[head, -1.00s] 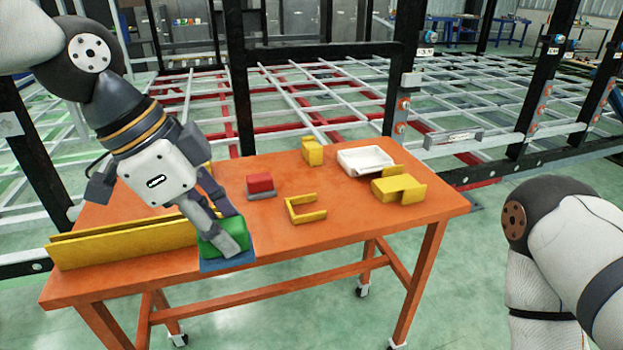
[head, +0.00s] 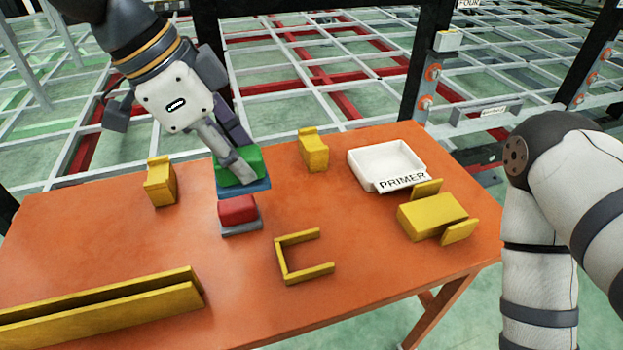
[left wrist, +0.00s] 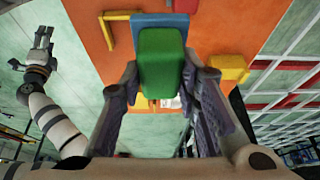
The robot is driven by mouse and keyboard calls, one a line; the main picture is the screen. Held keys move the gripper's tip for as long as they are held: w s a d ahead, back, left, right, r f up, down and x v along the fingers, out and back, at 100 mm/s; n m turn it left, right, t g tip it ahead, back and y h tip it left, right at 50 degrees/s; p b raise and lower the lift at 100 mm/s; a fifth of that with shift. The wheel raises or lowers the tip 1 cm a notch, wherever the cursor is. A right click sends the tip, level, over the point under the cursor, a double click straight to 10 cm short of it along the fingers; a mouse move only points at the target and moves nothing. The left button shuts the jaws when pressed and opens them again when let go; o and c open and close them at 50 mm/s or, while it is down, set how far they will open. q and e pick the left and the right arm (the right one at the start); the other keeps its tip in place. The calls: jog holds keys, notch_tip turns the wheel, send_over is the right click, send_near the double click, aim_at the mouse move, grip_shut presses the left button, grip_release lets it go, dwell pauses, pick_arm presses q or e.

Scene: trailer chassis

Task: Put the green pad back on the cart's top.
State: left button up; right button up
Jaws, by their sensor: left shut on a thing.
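The green pad (head: 238,162) has a blue base (head: 246,190) under it. My left gripper (head: 240,168) is shut on the green pad, which also shows between the fingers in the left wrist view (left wrist: 161,62). The pad appears raised over the orange cart top (head: 100,225), just behind the red pad (head: 238,208) in the picture; the exact gap below is hard to tell. My right gripper (left wrist: 42,42) shows small in the left wrist view, empty, its fingers apart.
The red pad has a grey base. Yellow blocks (head: 160,182) (head: 313,150), a U-shaped yellow bracket (head: 303,258), a yellow fixture (head: 433,214), a long yellow channel (head: 100,310) and a white PRIMER tray (head: 385,160) stand on the cart. Clear top lies left of the red pad.

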pick_arm(q)
jog(key=w+d+f, duration=0.2)
jog(key=d+f, duration=0.1)
jog(key=w+d+f+b, duration=0.1)
jog(key=w+d+f, duration=0.1)
jog(key=d+f, duration=0.1)
jog(key=w+d+f+b, duration=0.1)
jog(key=w+d+f, duration=0.1)
jog(key=shift+w+d+f, duration=0.25)
jog(key=shift+d+f, duration=0.15)
jog(key=x, duration=0.3)
jog(key=shift+a+f, duration=0.2)
jog(key=shift+f, duration=0.25)
jog(key=shift+c, duration=0.3)
pick_arm(e)
jog(key=shift+g, duration=0.7)
jog(key=s+f, duration=0.3)
jog(key=s, duration=0.1)
jog(key=shift+f, duration=0.3)
pick_arm(q)
jog(key=o, duration=1.1)
jog(key=shift+f, duration=0.1)
